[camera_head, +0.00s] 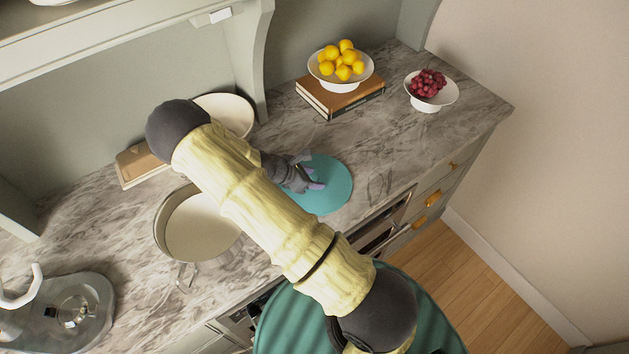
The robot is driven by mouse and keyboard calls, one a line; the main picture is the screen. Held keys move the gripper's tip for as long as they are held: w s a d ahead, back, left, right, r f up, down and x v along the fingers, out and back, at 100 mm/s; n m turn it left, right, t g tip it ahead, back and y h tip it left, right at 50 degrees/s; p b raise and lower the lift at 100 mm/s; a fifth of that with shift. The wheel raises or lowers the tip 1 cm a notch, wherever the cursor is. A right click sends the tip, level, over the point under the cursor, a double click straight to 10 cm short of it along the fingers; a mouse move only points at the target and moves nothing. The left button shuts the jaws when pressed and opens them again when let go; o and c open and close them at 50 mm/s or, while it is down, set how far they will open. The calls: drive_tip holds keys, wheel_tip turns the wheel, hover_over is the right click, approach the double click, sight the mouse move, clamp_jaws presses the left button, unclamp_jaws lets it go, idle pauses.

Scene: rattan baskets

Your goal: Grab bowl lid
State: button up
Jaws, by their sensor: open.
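A round, flat teal disc (330,192), which looks like the bowl lid, lies on the marble counter right of the middle. My gripper (316,180) is over the left part of the disc, with its fingers apart and nothing seen between them. Whether the fingertips touch the disc cannot be told. My arm crosses the view and hides part of the counter and the disc's left edge.
A white bowl of lemons (339,84) stands on stacked books (325,102) at the back. A white bowl of red grapes (432,102) is at the back right. A white round dish (232,112) leans near the wall.

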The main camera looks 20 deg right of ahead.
idle(0.4)
clamp_jaws()
drive_tip(key=shift+r, duration=0.1)
wheel_tip(320, 180, up, 9)
drive_tip(key=shift+f+b, duration=0.1)
drive_tip(key=shift+b, duration=1.05)
drive_tip(key=shift+r, duration=0.55)
